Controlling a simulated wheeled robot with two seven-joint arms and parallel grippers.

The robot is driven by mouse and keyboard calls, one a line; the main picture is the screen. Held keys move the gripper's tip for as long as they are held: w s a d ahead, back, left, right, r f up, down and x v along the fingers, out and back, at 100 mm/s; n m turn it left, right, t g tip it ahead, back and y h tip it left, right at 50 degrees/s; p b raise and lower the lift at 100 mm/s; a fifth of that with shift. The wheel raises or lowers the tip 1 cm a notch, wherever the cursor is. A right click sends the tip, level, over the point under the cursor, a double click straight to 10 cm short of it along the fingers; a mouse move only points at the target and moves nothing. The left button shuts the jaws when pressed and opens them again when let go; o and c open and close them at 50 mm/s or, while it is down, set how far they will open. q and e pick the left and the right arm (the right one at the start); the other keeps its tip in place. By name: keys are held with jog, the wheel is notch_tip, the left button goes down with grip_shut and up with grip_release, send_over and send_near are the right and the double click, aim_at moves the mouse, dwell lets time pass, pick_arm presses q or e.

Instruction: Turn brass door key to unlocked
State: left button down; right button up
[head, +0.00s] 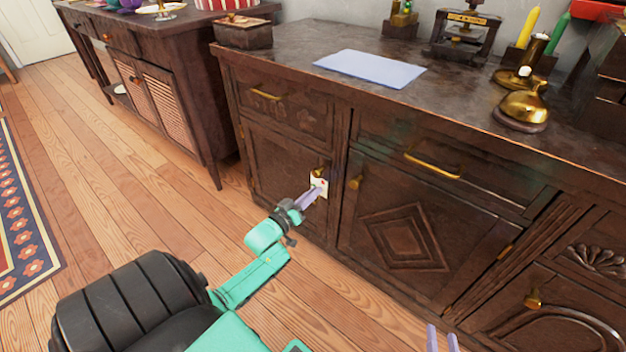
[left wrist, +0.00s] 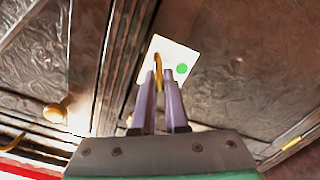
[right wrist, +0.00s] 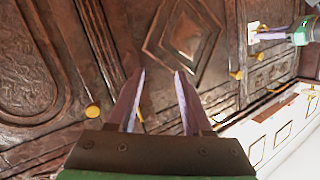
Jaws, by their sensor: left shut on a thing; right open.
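The brass key (left wrist: 157,66) stands at a small white plate (left wrist: 172,52) on the left cabinet door. The plate also shows in the head view (head: 319,182). A green dot shows on it in the left wrist view and a reddish mark in the head view. My left gripper (head: 316,191) is at the plate, shut on the key, which shows between its fingertips in the left wrist view (left wrist: 161,84). The fingers hide part of the key and plate. My right gripper (right wrist: 160,72) is open and empty, in front of the cabinet, low in the head view (head: 441,336).
Brass knobs (head: 355,182) and a drawer handle (head: 432,167) stick out from the cabinet front.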

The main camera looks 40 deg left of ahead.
pick_arm(q)
jog(key=shift+n, duration=0.4)
jog(key=shift+a+p, duration=0.1)
jog(key=shift+p, duration=0.25)
jog(key=n+p, duration=0.1)
jog(key=n, duration=0.1)
jog(key=shift+a+n, duration=0.1)
jog(key=shift+n, duration=0.2)
jog(key=n, duration=0.2)
jog(key=shift+a+f+n, duration=0.1)
jog(key=shift+f+n, duration=0.1)
jog(key=shift+n, duration=0.1)
jog(key=shift+a+f+n, duration=0.1)
jog(key=shift+f+n, duration=0.15)
jog(key=shift+n, duration=1.35)
jog(key=shift+a+f+n, duration=0.1)
jog(key=shift+f+n, duration=0.1)
jog(key=shift+n, duration=1.4)
pick_arm(e)
jog(key=shift+s+f+g, duration=0.35)
jog(key=shift+s+f, duration=0.15)
jog(key=shift+s, duration=0.25)
jog(key=shift+s+f+g, duration=0.3)
jog(key=shift+s+f, duration=0.25)
jog(key=shift+s, duration=0.2)
jog(key=shift+s+f+g, duration=0.35)
jog(key=shift+s+f, duration=0.15)
jog(key=shift+s, duration=0.25)
jog(key=shift+a, duration=0.1)
